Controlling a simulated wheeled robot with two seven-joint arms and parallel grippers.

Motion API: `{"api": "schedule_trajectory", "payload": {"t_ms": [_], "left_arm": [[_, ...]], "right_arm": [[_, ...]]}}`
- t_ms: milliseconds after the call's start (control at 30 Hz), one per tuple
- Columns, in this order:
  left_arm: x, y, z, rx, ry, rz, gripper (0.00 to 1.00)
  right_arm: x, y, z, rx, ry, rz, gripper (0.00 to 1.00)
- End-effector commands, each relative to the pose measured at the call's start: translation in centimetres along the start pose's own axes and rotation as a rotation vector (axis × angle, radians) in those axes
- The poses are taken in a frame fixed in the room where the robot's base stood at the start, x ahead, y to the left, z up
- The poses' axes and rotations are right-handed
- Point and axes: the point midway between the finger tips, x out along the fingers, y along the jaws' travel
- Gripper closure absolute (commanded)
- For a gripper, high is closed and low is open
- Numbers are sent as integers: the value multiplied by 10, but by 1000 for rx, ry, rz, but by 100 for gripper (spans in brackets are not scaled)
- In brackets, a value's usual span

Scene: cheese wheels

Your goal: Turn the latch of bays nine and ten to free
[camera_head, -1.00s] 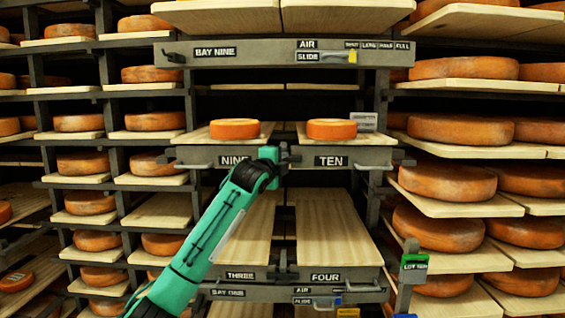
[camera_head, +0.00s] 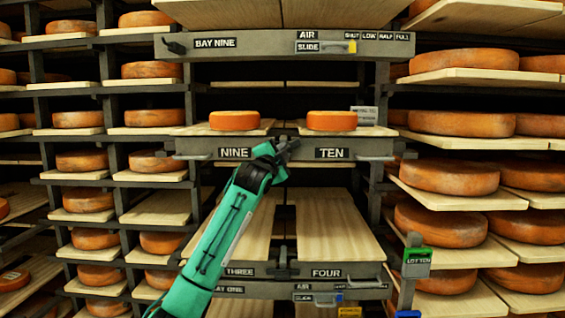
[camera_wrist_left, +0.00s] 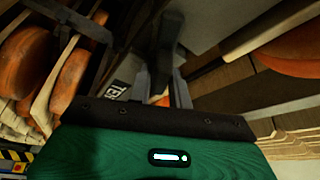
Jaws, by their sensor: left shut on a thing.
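The front of bays nine and ten carries the NINE label (camera_head: 235,153) and the TEN label (camera_head: 332,153). My left gripper (camera_head: 287,147) is at the middle of that front, between the two labels. It is shut on the latch there, which is mostly hidden by the gripper in the head view. The gripper leans to the upper right. In the left wrist view, the gripper (camera_wrist_left: 165,75) is dark and shadowed, with part of a label (camera_wrist_left: 117,89) beside it. My right gripper is in neither view.
Small orange cheeses stand on the nine board (camera_head: 235,121) and ten board (camera_head: 332,121). Below, two bare boards lie over THREE and FOUR, with another latch (camera_head: 283,264) between these labels. Racks of cheese wheels flank both sides. A post with a green-topped sign (camera_head: 417,257) stands at right.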

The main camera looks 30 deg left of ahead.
Motion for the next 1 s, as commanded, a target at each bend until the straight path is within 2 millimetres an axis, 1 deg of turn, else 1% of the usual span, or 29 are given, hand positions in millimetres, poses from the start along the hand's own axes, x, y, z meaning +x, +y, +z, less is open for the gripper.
{"api": "schedule_trajectory", "payload": {"t_ms": [33, 500, 800, 1000], "left_arm": [[-1, 6, 2, -45, 1, -16, 100], [0, 7, 1, -460, 1, -186, 100], [0, 6, 0, -716, 0, -290, 100], [0, 4, 0, -853, -1, -348, 100]], "right_arm": [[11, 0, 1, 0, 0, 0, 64], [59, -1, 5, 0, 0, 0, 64], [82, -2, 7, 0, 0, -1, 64], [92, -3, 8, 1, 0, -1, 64]]}}
